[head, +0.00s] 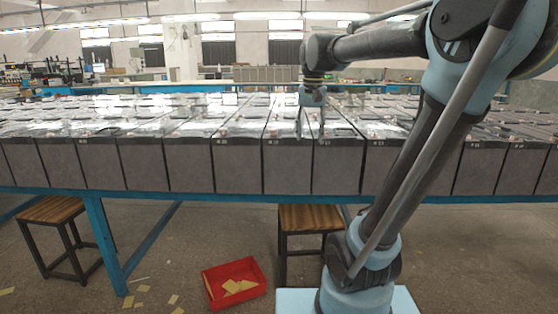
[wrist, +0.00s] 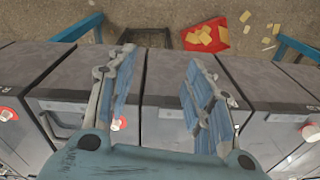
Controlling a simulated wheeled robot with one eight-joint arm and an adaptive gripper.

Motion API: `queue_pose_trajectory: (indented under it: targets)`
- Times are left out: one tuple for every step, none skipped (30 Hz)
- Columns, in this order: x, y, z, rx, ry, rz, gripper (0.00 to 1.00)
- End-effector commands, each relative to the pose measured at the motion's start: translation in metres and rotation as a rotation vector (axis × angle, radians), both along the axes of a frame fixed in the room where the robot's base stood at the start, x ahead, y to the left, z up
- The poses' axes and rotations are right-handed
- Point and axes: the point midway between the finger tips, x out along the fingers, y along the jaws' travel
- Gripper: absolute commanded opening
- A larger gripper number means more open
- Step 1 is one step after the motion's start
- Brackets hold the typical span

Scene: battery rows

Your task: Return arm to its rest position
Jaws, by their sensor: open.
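My gripper (head: 311,122) hangs fingers-down at the front edge of the battery rows in the head view. In the wrist view my gripper (wrist: 163,90) shows two blue-and-grey fingers spread apart with nothing between them. Below the gap are the dark grey front and top edge of a battery (wrist: 170,85). My arm reaches from its base at the lower right up and over to the left, bent at the elbow. Whether the fingertips touch a battery cannot be told.
Rows of grey batteries (head: 240,165) fill a blue-framed table (head: 150,190). Below stand wooden stools (head: 308,217) and a red bin (head: 205,283) holding yellowish pieces. Scraps litter the floor. The air above the batteries left of my gripper is clear.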

Motion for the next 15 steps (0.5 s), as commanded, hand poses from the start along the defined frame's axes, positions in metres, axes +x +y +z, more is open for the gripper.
queue_pose_trajectory:
  targets:
    - [-0.014,-0.009,-0.013,-0.001,-0.007,0.008,0.47]
    - [-0.021,-0.014,-0.021,-0.001,-0.011,0.013,0.47]
    - [-0.031,-0.02,-0.031,-0.002,-0.017,0.023,0.47]
    - [-0.038,-0.025,-0.039,-0.003,-0.021,0.03,0.47]
    - [-0.045,-0.029,-0.047,-0.003,-0.025,0.037,0.47]
    - [-0.055,-0.034,-0.058,-0.005,-0.031,0.046,0.47]
    - [-0.062,-0.038,-0.066,-0.005,-0.036,0.053,0.47]
    - [-0.069,-0.042,-0.075,-0.007,-0.04,0.06,0.47]
    - [-0.079,-0.047,-0.086,-0.008,-0.046,0.069,0.47]
    - [-0.086,-0.051,-0.095,-0.011,-0.05,0.077,0.47]
    - [-0.093,-0.054,-0.104,-0.012,-0.054,0.082,0.47]
    - [-0.103,-0.058,-0.116,-0.013,-0.059,0.092,0.47]
    - [-0.109,-0.061,-0.126,-0.016,-0.064,0.099,0.47]
    - [-0.116,-0.064,-0.135,-0.017,-0.069,0.106,0.47]
    - [-0.126,-0.068,-0.148,-0.02,-0.075,0.115,0.47]
